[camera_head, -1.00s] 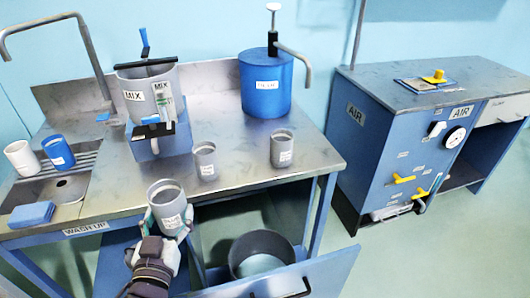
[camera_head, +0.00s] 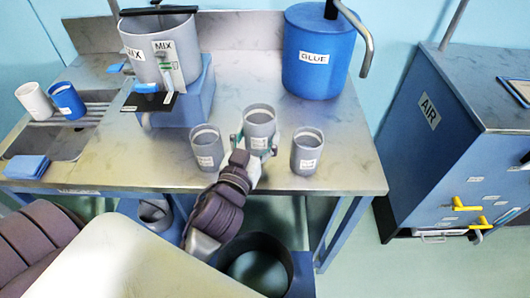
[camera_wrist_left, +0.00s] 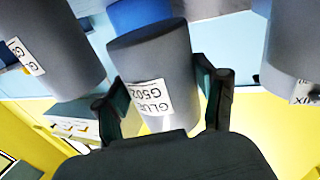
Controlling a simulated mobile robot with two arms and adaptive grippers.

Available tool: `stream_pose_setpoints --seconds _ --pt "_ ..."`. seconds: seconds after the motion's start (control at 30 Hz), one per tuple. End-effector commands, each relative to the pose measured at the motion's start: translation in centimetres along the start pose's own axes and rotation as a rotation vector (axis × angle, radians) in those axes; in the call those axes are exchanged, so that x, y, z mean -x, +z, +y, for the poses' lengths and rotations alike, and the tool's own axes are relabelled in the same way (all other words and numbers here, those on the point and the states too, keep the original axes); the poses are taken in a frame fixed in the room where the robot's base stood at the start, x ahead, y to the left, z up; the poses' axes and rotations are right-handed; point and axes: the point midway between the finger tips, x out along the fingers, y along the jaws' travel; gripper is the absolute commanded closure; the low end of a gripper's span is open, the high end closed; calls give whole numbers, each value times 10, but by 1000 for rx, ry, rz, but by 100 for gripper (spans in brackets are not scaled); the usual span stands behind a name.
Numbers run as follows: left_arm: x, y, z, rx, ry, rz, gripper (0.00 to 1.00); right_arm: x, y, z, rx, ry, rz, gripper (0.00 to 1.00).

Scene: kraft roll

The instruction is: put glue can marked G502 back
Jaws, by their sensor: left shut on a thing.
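The grey glue can (camera_head: 260,122) is in my left gripper (camera_head: 256,148), between two similar grey cans above the front part of the steel bench (camera_head: 120,170). In the left wrist view its label reads GLUE G502 (camera_wrist_left: 150,98), and the gripper fingers (camera_wrist_left: 165,105) are on either side of it. One grey can (camera_head: 207,148) stands to its left and another (camera_head: 306,152) to its right. I cannot tell whether the held can touches the bench. My right gripper is not in view.
A grey MIX pot (camera_head: 150,50) stands behind left, and a blue GLUE drum (camera_head: 320,55) behind right. A white cup (camera_head: 34,102), a blue cup (camera_head: 67,100) and a blue sponge (camera_head: 26,167) are at the sink. A dark round bin (camera_head: 258,265) is below the bench.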

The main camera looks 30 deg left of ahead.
Motion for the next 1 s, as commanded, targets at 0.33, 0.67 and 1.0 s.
stream_pose_setpoints --seconds 0.33,0.67,1.0 --pt "0 46 0 0 0 -1 73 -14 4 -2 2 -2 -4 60" --pt "0 59 0 0 2 2 73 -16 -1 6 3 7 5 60" --pt "0 62 0 0 1 1 8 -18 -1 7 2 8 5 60"
